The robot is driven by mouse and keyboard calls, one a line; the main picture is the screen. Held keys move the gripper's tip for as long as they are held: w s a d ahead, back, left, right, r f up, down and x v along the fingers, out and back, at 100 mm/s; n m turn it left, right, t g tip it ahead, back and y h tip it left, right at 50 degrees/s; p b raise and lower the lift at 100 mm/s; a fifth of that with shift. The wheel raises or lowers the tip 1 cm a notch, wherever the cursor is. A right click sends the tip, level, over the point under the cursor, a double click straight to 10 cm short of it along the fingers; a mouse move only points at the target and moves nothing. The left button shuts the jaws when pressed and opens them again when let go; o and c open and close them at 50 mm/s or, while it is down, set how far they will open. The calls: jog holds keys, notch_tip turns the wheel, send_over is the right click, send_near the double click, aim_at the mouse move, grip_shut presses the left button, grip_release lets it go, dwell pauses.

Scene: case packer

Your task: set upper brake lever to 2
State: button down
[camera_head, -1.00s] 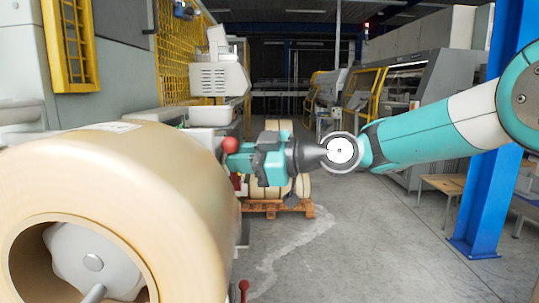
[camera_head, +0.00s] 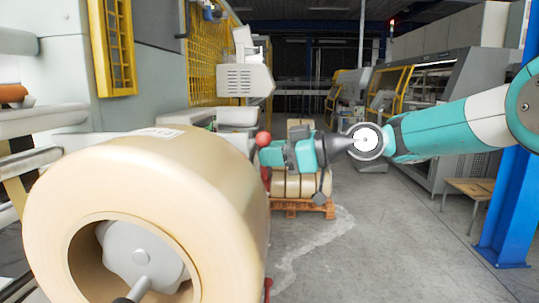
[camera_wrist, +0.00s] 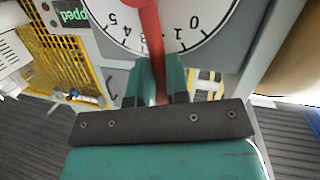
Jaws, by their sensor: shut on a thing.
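The upper brake lever has a red ball knob (camera_head: 264,139), seen in the head view at the right edge of the large tan roll. In the wrist view its red arm (camera_wrist: 150,25) crosses a white dial (camera_wrist: 95,8) and runs down between my fingers. My gripper (camera_wrist: 158,88) is shut on the lever; it also shows in the head view (camera_head: 268,155) beside the knob. The dial shows 5, 4, 1 and 0. The lever covers the part between 4 and 1, so I cannot read its exact mark.
The large tan roll (camera_head: 215,185) on its spindle fills the left foreground. A lower red knob (camera_head: 268,283) shows at the bottom edge. A pallet (camera_head: 290,207) with rolls stands behind my gripper. A blue post (camera_head: 508,215) stands at right. The floor between is clear.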

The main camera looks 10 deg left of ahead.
jog(key=c, duration=1.1)
grip_release()
jog(key=shift+s+a+r, duration=0.1)
jog(key=shift+s+r, duration=0.1)
jog(key=shift+r, duration=0.25)
jog(key=shift+w+f, duration=0.1)
jog(key=shift+f, duration=0.1)
jog(key=b+v, duration=0.1)
jog(key=v, duration=1.6)
jog(key=shift+d+r, duration=0.15)
jog(key=shift+d, duration=0.1)
